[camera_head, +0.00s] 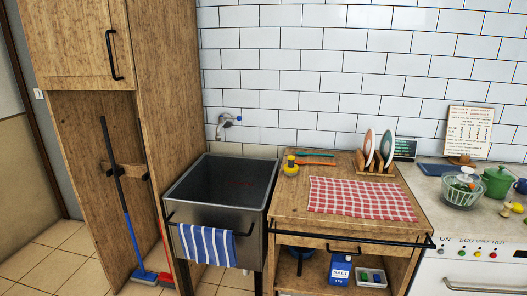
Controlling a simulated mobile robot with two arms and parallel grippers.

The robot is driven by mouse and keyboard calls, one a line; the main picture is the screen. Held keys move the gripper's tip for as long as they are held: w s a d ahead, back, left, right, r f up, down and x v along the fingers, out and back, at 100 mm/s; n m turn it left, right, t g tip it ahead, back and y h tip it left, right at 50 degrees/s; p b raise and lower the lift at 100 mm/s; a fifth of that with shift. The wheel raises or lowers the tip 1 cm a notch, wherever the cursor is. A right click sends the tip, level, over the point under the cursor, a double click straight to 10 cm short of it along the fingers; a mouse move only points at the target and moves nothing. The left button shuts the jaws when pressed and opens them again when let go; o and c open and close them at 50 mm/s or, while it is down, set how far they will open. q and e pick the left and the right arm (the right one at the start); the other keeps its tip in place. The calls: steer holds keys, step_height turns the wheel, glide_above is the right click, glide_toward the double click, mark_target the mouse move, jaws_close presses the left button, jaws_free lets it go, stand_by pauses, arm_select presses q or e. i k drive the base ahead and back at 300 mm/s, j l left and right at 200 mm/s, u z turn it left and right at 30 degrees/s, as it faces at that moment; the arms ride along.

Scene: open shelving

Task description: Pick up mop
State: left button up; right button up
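A long-handled tool with a black upper pole and a blue lower pole (127,222) leans in the open lower part of the tall wooden cabinet at left. Its blue head (145,274) rests on the floor, and its pole passes a dark wall holder (124,172). A second tool with a red lower pole (163,242) and red head (167,279) stands to its right, partly hidden by the cabinet's side panel. I cannot tell which of the two is the mop. Neither of my grippers shows in this view.
The tall cabinet (176,90) has a side panel right of the tools. A metal sink (215,247) with a striped towel (205,244) stands beside it. A wooden counter (290,211) and a white stove (468,268) are further right. Tiled floor (65,262) is clear at lower left.

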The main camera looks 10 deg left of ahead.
mark_target(142, 277)
steer(key=i+j+z, duration=0.15)
steer(key=j, duration=0.55)
steer(key=i+j+z, duration=0.15)
steer(key=j, duration=0.55)
steer(key=i+j+z, duration=0.1)
steer(key=i+j, duration=0.15)
steer(key=j, duration=0.5)
steer(key=i+j+z, duration=0.15)
steer(key=j, duration=0.6)
steer(key=j+z, duration=0.15)
steer(key=j, duration=0.6)
steer(key=i, duration=0.05)
